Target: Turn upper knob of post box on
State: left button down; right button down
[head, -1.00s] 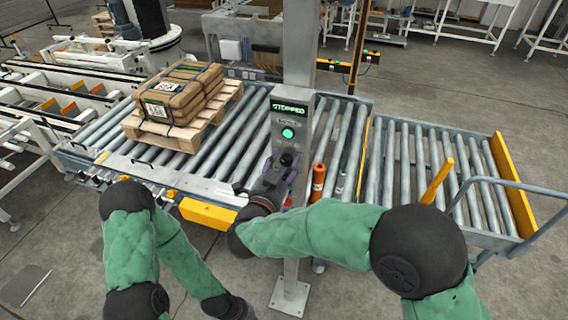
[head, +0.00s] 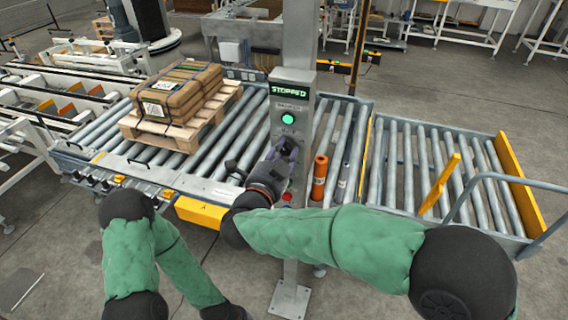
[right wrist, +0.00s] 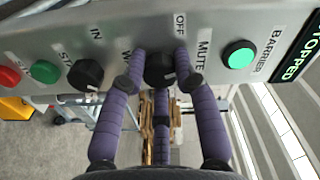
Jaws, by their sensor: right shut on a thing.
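The grey post box (head: 301,103) stands on a post at the middle of the head view, with a green "STOPPED" display. In the right wrist view its face (right wrist: 214,82) carries the upper knob (right wrist: 158,72), black, beside the labels "OFF" and "MUTE". My right gripper (head: 287,148) is at this knob in the head view. In the right wrist view my purple right fingers (right wrist: 160,68) close on the knob from both sides. The lower black knob (right wrist: 86,74) is just left of them, untouched. My left arm hangs at lower left in the head view; its gripper is out of frame.
A lit green button (right wrist: 238,54) sits beside the upper knob. A green button (right wrist: 44,72) and a red button (right wrist: 9,76) lie beyond the lower knob. An orange cylinder (head: 319,178) stands right of the box. Wrapped cartons (head: 178,92) lie on a pallet on the rollers.

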jog(key=m+b, duration=0.3)
jog(key=b, duration=0.1)
jog(key=m+b, duration=0.3)
jog(key=b, duration=0.1)
jog(key=m+b, duration=0.2)
jog(key=b, duration=0.1)
jog(key=shift+f+m+b, duration=0.3)
jog(key=shift+m+b, duration=0.1)
jog(key=shift+r+m+y+b, duration=0.25)
jog(key=shift+m+y+b, duration=0.05)
jog(key=shift+m+b, duration=1.1)
jog(key=c, duration=0.9)
grip_release()
jog(key=shift+c, duration=0.2)
jog(key=shift+s+a+r, duration=0.1)
jog(key=shift+s, duration=0.05)
jog(key=v, duration=1.1)
jog(key=shift+s+a, duration=0.15)
jog(key=shift+s, duration=0.15)
